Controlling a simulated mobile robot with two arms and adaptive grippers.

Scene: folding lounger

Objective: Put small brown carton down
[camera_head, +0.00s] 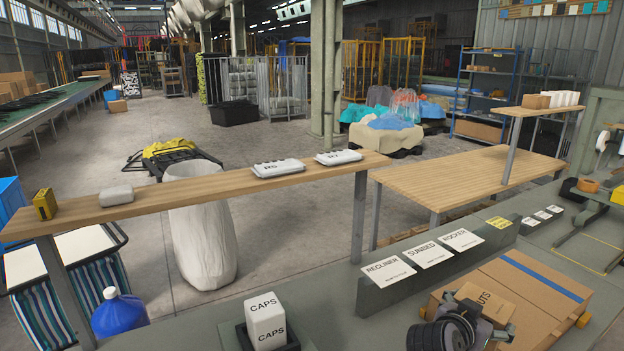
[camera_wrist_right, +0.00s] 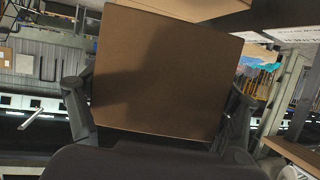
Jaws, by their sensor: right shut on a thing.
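The small brown carton (camera_head: 489,299), with dark lettering ending in "UTS", is in my right gripper (camera_head: 480,320) at the lower right of the head view. It appears in front of or over a larger brown carton with blue tape (camera_head: 535,283); I cannot tell whether they touch. In the right wrist view the small carton (camera_wrist_right: 165,75) fills the middle, between the two dark fingers of the gripper (camera_wrist_right: 158,108), which is shut on it. The gripper hides the carton's lower part in the head view. My left gripper does not show.
A grey workbench (camera_head: 345,325) carries the large carton, a white CAPS box (camera_head: 265,318) in a dark tray, and a sloped sign rack (camera_head: 385,290). A narrow wooden shelf (camera_head: 220,184) and a wooden table (camera_head: 460,180) stand behind. The bench is bare between CAPS and the rack.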

